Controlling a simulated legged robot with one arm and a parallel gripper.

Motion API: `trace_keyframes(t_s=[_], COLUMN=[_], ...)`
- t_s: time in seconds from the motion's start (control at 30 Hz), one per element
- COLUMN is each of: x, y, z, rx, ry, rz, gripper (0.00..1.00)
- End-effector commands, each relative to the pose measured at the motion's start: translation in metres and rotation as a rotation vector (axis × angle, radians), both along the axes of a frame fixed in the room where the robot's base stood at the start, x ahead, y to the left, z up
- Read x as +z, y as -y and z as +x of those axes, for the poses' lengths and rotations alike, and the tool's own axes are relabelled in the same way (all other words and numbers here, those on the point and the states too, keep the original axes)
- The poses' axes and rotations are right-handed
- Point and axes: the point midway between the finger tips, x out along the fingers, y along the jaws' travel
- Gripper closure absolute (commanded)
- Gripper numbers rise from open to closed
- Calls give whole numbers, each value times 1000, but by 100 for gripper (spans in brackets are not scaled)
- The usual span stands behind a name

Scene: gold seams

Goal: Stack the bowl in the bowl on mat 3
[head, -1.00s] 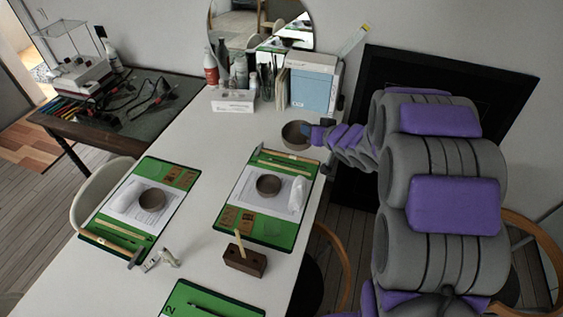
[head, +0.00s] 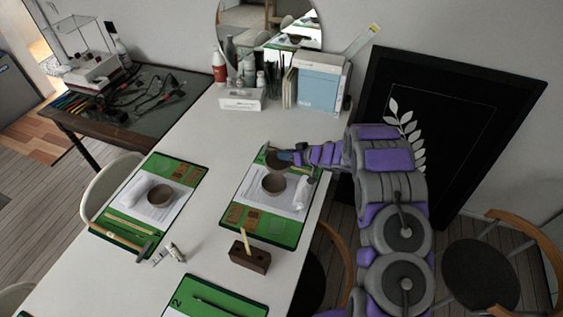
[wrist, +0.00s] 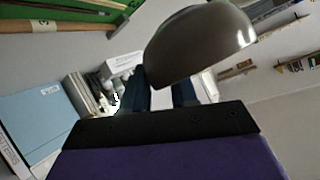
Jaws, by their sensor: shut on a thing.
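My gripper (head: 289,157) is shut on a grey-brown bowl (head: 277,159), which also shows in the wrist view (wrist: 203,47). The held bowl is over the far edge of the nearer-right green mat (head: 284,228), just behind a second bowl (head: 272,183) on that mat's paper. From the head view I cannot tell exactly how high it is held. A third bowl (head: 159,197) sits on the left green mat (head: 193,182). A mat marked 2 (head: 240,306) lies at the front.
A wooden block with a stick (head: 249,256) stands between the right and front mats. A hammer (head: 122,238) lies across the left mat's near edge. A white box (head: 240,99), bottles and a blue binder box (head: 317,88) stand at the back. The table middle is clear.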

Motion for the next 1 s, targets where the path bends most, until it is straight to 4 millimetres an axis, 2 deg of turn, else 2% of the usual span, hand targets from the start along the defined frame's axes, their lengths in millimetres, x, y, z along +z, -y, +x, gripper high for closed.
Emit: trace_keyframes(t_s=[0.1, 0.23, 1.0], x=[-23, -37, -66], y=[-13, -19, -23], z=[-3, -5, -6], rx=[51, 84, 97], ry=[-8, -9, -11], rz=[2, 4, 3], gripper=[100, 100, 100])
